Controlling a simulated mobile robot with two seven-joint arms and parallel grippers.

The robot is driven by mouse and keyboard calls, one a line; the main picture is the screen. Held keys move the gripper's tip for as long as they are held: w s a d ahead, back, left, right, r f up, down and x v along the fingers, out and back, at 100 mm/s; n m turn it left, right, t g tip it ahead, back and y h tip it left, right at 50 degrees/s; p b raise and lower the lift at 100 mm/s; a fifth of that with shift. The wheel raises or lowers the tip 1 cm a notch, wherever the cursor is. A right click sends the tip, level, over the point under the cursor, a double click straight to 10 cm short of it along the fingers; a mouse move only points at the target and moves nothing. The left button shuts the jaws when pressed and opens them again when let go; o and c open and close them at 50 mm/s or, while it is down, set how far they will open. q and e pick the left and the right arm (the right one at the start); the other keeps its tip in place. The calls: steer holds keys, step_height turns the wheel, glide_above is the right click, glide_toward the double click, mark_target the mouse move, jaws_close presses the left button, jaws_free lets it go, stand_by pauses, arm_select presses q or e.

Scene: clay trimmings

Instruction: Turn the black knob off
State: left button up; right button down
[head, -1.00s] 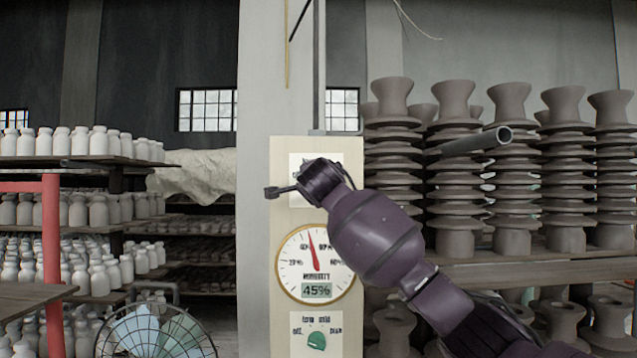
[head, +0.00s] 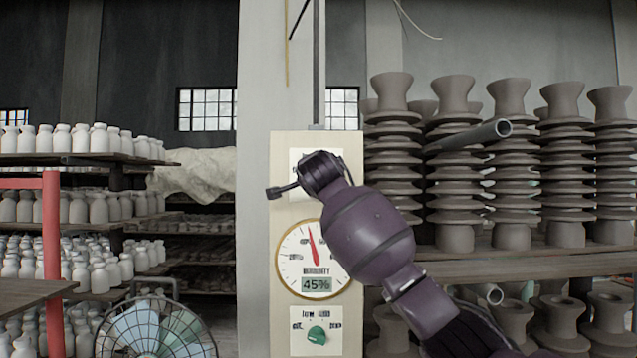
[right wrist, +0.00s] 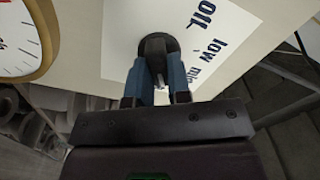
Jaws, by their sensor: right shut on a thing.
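The black knob (right wrist: 155,45) sits on a white label with blue lettering, "OfF", "low" and a partly cut-off word, in the right wrist view. My right gripper (right wrist: 157,77) is shut on it, with one blue finger on each side. In the head view my right gripper (head: 318,173) is in front of the upper label of the panel (head: 283,235) and hides the knob. Which setting the knob points to is hard to tell. My left gripper is not in view.
A round humidity gauge (head: 297,270) reading 45% is below the gripper, partly covered by my right arm. A green knob (head: 317,335) is on the lower label. A wire fan (head: 155,330) stands at lower left. Shelves of white bottles (head: 75,138) and stacked clay ware (head: 512,180) flank the pillar.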

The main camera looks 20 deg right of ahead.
arm_select(q)
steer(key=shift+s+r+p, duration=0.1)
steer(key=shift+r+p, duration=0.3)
steer(key=shift+p, duration=0.45)
arm_select(e)
steer(key=n, duration=2.5)
steer(key=shift+w+a+f, duration=0.15)
steer(key=shift+a, duration=0.2)
steer(key=shift+n, duration=0.3)
steer(key=c, duration=1.1)
jaws_free()
steer(key=shift+o, duration=0.2)
arm_select(q)
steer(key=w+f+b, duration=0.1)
steer(key=b, duration=0.2)
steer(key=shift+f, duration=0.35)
arm_select(e)
steer(key=v, duration=1.1)
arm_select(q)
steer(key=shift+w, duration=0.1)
arm_select(e)
steer(key=shift+w, duration=0.1)
